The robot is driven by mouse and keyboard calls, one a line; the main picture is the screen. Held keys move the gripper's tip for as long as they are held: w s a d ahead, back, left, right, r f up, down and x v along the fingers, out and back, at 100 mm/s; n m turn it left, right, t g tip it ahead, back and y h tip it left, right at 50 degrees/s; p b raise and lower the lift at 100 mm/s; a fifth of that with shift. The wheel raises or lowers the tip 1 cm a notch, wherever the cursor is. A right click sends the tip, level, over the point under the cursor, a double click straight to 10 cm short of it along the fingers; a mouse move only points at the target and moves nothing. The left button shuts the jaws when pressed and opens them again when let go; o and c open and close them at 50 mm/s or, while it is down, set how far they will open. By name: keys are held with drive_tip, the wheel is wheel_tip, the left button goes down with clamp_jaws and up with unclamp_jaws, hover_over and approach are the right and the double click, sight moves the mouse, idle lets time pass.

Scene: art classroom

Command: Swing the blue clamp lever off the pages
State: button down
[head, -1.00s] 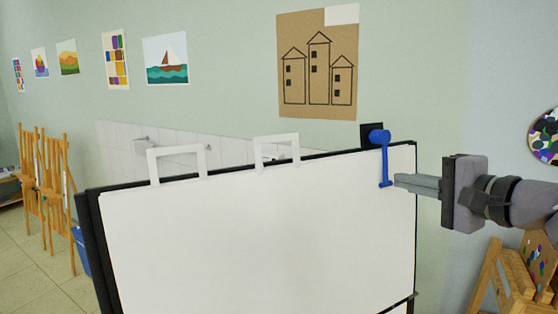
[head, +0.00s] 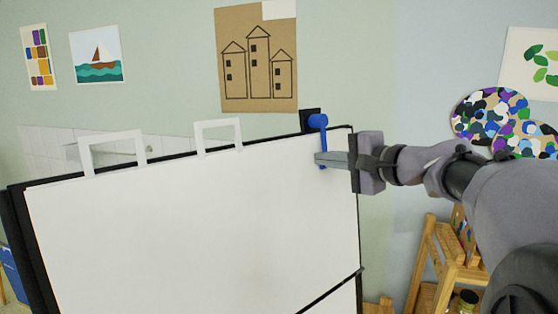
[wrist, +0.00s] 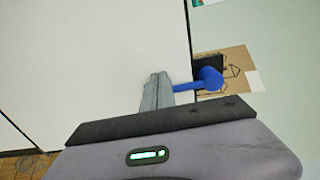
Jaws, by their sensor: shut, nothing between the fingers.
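The blue clamp lever (head: 323,141) hangs almost straight down from its round blue hub (head: 317,121) at the top right of the white pages (head: 190,220). It lies over the pages' upper right corner. My gripper (head: 318,159) is shut and empty. Its fingers cross in front of the lever's lower end, with the tips just left of it; a bit of blue shows below them. In the wrist view the fingers (wrist: 157,90) are beside the lever (wrist: 186,88), and its end is hidden behind them. I cannot tell whether they touch.
The black clamp block (head: 309,117) sits on the board's top edge. Two white handle-shaped loops (head: 115,135) stand up along that edge to the left. The space above the board is clear.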

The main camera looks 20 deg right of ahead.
drive_tip(key=shift+w+d+f, duration=0.1)
drive_tip(key=shift+w+d, duration=0.05)
drive_tip(key=shift+d, duration=0.1)
